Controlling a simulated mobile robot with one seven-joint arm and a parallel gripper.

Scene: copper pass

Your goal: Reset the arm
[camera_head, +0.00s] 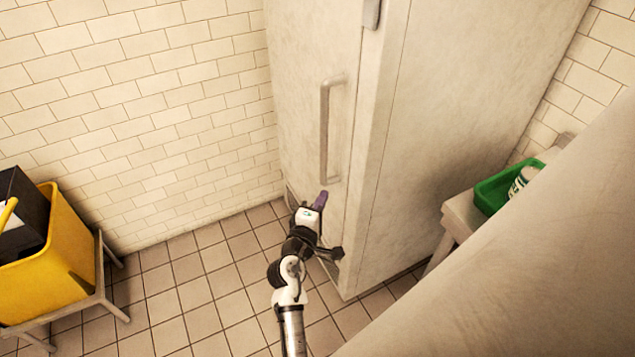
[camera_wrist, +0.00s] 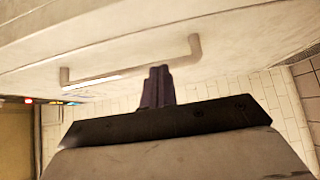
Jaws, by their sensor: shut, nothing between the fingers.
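My gripper (camera_head: 321,200) is shut and empty, in front of the tall white cabinet (camera_head: 315,50) near the lower end of its door handle (camera_head: 325,130). In the wrist view, the closed dark fingers (camera_wrist: 158,86) point toward the handle (camera_wrist: 130,72), which runs across the picture just beyond them. The fingers are not around the handle; whether they touch it cannot be told. My white and black arm reaches up from the bottom of the head view. The cabinet door looks closed.
A yellow bin (camera_head: 50,260) on a metal stand is at the left. A green crate (camera_head: 492,192) sits on a pale table (camera_head: 458,214) to the right of the cabinet. A large pale surface fills the lower right. Tiled floor (camera_head: 190,285) is clear left of my arm.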

